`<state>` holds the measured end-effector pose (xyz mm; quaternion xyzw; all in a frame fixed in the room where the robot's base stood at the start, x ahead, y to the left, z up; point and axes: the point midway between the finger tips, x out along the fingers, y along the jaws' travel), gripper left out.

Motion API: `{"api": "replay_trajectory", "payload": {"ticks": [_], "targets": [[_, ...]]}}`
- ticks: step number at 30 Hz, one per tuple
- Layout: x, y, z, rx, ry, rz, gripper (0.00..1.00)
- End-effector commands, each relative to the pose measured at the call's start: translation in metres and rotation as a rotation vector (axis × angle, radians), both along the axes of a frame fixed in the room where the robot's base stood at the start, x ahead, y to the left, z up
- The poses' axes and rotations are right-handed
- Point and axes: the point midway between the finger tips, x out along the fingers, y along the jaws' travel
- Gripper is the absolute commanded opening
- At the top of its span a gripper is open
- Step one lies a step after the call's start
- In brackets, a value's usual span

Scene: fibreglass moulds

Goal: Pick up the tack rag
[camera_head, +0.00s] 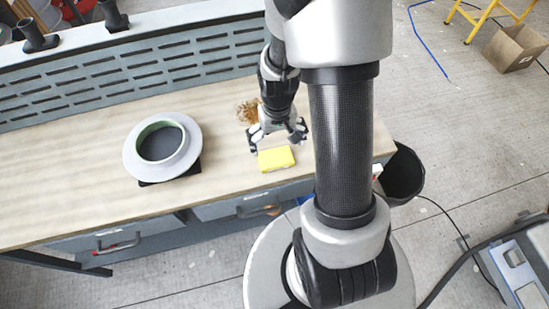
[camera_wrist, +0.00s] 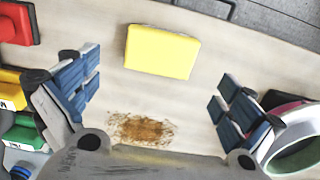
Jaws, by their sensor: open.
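The tack rag (camera_head: 276,158) appears to be the plain yellow rectangular pad lying flat near the front edge of the wooden bench top (camera_head: 75,185). In the wrist view the yellow pad (camera_wrist: 162,51) lies beyond the fingertips, between their lines. My gripper (camera_head: 278,138) is above the bench, just behind the pad in the head view. Its two blue-padded fingers (camera_wrist: 155,88) are spread wide with nothing between them. The pad is fully visible and apart from the fingers.
A brown stain (camera_wrist: 142,130) marks the bench near my gripper. A pale ring-shaped mould (camera_head: 191,155) stands to the left. Red (camera_wrist: 16,24), yellow (camera_wrist: 12,90) and green (camera_wrist: 22,138) items lie at the wrist view's left. A slotted panel (camera_head: 130,78) backs the bench; a black bin (camera_head: 406,175) stands right.

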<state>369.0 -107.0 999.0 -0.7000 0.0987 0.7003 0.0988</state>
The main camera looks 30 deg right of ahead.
Motion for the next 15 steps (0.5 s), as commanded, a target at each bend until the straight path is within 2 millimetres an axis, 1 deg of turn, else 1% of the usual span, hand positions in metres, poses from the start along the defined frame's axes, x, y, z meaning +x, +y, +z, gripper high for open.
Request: {"api": "replay_trajectory", "payload": {"ticks": [1,3,6,11,15], "targets": [[-0.001,0.000,-0.013,0.001,0.004,0.000,1.00],[-0.001,0.000,-0.023,0.001,0.003,0.000,1.00],[0.000,0.000,-0.031,0.000,0.001,0.000,1.00],[0.001,0.000,-0.040,0.000,0.001,0.000,1.00],[0.004,0.001,-0.063,0.001,0.004,0.001,1.00]]}}
